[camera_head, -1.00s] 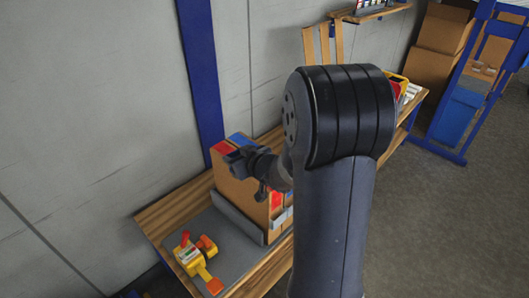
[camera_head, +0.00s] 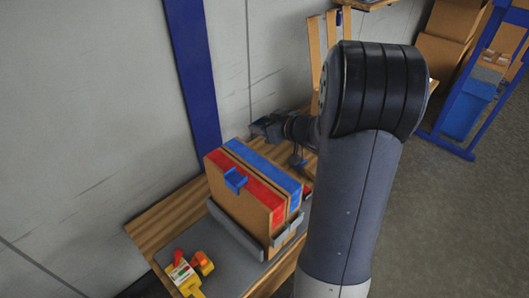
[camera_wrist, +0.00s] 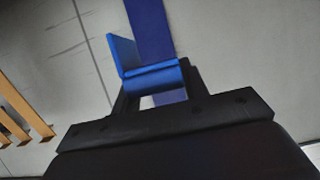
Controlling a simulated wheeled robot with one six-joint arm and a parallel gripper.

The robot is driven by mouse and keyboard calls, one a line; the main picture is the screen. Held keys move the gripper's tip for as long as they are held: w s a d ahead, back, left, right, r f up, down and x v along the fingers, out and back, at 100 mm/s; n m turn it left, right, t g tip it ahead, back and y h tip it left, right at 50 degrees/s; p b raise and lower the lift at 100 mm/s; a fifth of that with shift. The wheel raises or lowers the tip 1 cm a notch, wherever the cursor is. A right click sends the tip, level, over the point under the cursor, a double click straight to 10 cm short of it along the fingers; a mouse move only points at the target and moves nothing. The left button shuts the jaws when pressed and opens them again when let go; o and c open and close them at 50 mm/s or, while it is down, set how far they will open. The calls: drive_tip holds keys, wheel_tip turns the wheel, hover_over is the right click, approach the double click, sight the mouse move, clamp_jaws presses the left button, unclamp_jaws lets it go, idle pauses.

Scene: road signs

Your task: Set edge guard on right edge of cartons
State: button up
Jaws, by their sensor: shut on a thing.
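The cartons (camera_head: 240,206) stand upright on the bench, with a red band and a blue band across their top. A blue edge guard (camera_head: 235,180) sits on their near top edge, at the red band. My gripper (camera_head: 262,127) is beyond and above the cartons, apart from them. In the wrist view my gripper (camera_wrist: 153,98) is shut on another blue edge guard (camera_wrist: 152,76), an angled piece held between the fingertips. In the head view this held guard is too small and dark to make out clearly. My arm covers the area right of the cartons.
A grey low fence (camera_head: 236,232) runs around the cartons' base. A yellow and orange tape dispenser (camera_head: 186,272) lies on the grey mat in front. A blue post (camera_head: 193,75) stands at the wall behind. Brown boards (camera_head: 315,50) lean on the wall.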

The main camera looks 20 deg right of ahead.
drive_tip(key=shift+w+d+f, duration=0.25)
drive_tip(key=shift+w+f, duration=0.1)
drive_tip(key=shift+w, duration=0.2)
wheel_tip(320, 180, down, 5)
drive_tip(key=shift+s+f+b, duration=0.1)
drive_tip(key=shift+b, duration=0.3)
wheel_tip(320, 180, down, 4)
drive_tip(key=shift+f, duration=0.1)
drive_tip(key=shift+f+b, duration=0.55)
drive_tip(key=shift+s+a, duration=0.1)
